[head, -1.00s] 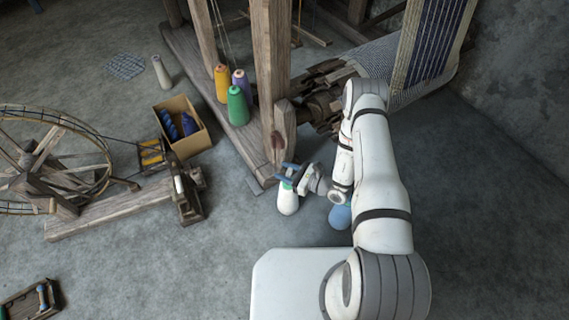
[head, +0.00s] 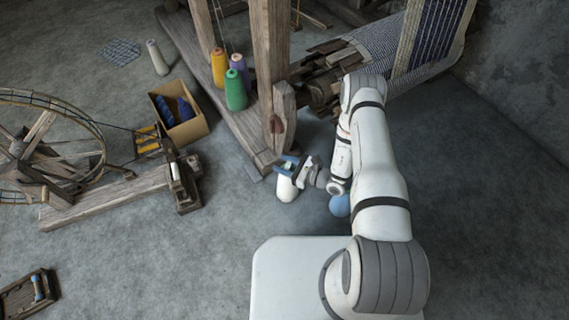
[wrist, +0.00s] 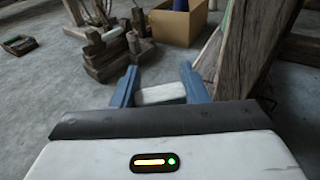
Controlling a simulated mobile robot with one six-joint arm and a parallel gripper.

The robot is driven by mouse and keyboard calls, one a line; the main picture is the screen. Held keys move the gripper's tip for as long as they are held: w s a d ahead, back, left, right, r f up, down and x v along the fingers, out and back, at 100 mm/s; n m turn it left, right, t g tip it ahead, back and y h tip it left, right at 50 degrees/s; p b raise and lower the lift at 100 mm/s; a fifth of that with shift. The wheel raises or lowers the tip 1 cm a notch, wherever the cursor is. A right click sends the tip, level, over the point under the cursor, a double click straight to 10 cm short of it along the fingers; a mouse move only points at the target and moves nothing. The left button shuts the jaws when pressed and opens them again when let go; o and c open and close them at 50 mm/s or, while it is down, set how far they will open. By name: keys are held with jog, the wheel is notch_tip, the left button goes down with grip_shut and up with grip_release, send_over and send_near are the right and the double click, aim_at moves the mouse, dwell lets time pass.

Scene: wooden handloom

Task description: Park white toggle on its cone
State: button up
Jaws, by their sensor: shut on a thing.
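My gripper (head: 287,165) is shut on the white toggle (wrist: 161,94). In the wrist view the toggle is a short pale bar lying crosswise between the two blue fingers. In the head view the toggle is too small to make out. A white cone (head: 287,189) stands on the floor by the loom's front post. My gripper overlaps the cone's top in the head view, with a bit of green showing there. I cannot tell whether the toggle touches the cone.
The loom post (head: 269,80) and base beam (head: 215,112) are close beside the gripper. A blue rounded thing (head: 339,205) is partly behind my arm. Yellow, green and purple cones stand on the beam. A cardboard box (head: 190,131) and spinning wheel (head: 45,130) are left. Floor in front is open.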

jog(key=o, duration=1)
jog(key=p+v, duration=0.2)
jog(key=v, duration=0.4)
jog(key=shift+d+r, duration=0.15)
jog(key=shift+d, duration=0.05)
jog(key=shift+v, duration=0.75)
